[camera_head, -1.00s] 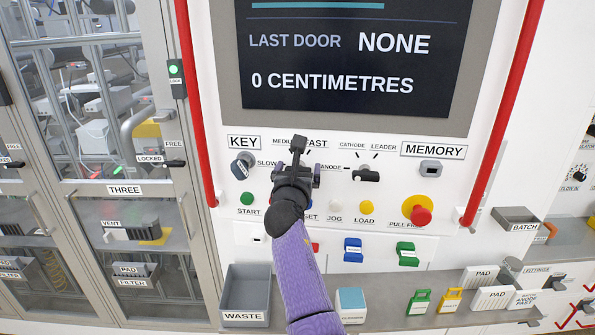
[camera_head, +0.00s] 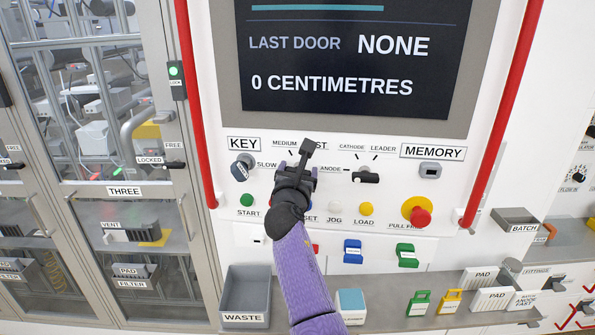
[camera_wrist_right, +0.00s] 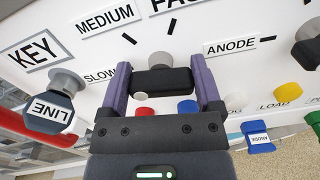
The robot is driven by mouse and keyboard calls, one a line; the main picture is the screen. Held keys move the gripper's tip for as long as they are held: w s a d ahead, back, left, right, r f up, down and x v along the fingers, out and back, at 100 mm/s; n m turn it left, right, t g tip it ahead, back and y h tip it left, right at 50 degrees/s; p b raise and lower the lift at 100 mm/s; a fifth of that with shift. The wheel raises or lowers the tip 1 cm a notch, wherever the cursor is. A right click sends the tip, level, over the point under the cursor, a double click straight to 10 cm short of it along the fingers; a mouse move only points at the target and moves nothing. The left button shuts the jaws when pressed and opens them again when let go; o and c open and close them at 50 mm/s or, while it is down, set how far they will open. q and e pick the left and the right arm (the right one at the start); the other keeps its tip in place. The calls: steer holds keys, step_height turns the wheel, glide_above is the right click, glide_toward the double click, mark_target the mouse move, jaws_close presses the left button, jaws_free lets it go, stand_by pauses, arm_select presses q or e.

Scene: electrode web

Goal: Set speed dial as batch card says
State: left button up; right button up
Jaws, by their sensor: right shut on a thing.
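The speed dial (camera_wrist_right: 160,82) has a dark bar grip on a grey stem, with SLOW, MEDIUM and FAST labels around it. My right gripper (camera_head: 298,168) is on the dial. In the right wrist view its purple fingers (camera_wrist_right: 161,74) are closed on the two ends of the bar. In the head view my gripper hides the dial and part of the FAST label, so which mark it points at is unclear there. My left gripper is not in view.
Right of the dial is the electrode selector knob (camera_head: 367,177); left is the key (camera_head: 243,165) tagged LINE. Buttons run below, with a red stop knob (camera_head: 420,215). The screen above reads LAST DOOR NONE. A grey waste bin (camera_head: 246,318) and coloured tags sit on the ledge.

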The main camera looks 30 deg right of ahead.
steer(key=m, duration=0.2)
steer(key=shift+f+m, duration=0.1)
steer(key=shift+m, duration=0.2)
steer(key=m, duration=0.2)
steer(key=shift+s+d+m, duration=0.1)
steer(key=shift+m, duration=0.3)
steer(key=m+b, duration=0.2)
steer(key=m, duration=0.3)
steer(key=shift+f, duration=0.2)
steer(key=m+b, duration=0.1)
steer(key=m, duration=0.2)
steer(key=m+b, duration=0.1)
steer(key=m, duration=0.2)
steer(key=shift+f+m+b, duration=0.2)
steer(key=shift+m+b, duration=0.2)
steer(key=m+b, duration=0.2)
steer(key=m, duration=0.2)
steer(key=shift+m, duration=0.3)
